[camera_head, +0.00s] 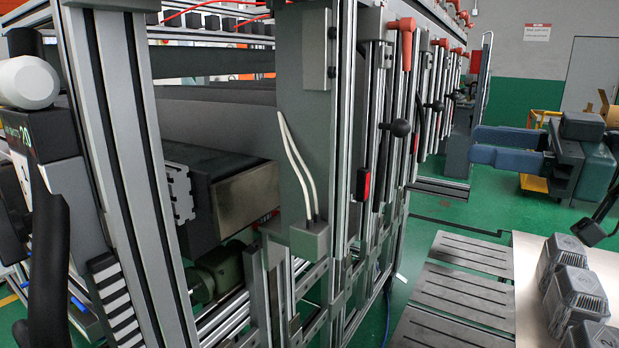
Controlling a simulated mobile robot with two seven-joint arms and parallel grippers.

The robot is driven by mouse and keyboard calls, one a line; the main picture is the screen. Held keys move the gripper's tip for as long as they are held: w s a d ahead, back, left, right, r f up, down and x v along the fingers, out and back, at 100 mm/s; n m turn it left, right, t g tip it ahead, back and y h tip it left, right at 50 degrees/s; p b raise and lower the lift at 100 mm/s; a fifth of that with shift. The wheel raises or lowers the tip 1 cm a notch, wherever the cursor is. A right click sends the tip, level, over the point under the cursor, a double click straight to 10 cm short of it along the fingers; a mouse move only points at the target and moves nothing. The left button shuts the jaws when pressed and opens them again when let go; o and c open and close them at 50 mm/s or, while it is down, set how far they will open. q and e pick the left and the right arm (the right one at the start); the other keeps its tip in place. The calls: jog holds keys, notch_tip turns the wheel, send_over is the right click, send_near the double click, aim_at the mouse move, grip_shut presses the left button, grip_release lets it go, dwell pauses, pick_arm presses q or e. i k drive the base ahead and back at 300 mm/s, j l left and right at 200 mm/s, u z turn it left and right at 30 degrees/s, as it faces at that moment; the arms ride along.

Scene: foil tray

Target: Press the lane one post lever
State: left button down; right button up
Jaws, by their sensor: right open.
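Aluminium posts stand in a row along the machine's side. The nearest lever has a black ball knob (401,128) on its post; another black knob (438,106) shows farther back. Orange-red handles (405,42) sit at the post tops. No lane number is readable, so I cannot tell for sure which lever is lane one. My right gripper (474,144) is at the right, its two blue fingers apart, empty, pointing left towards the posts. It appears clear of the levers. My left gripper is not seen.
A large grey upright (302,120) with white cables stands in front. A yellow cart (543,118) is behind my right gripper. Green floor (440,215) is open between.

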aim_at(408, 26)
jog(key=k, duration=0.9)
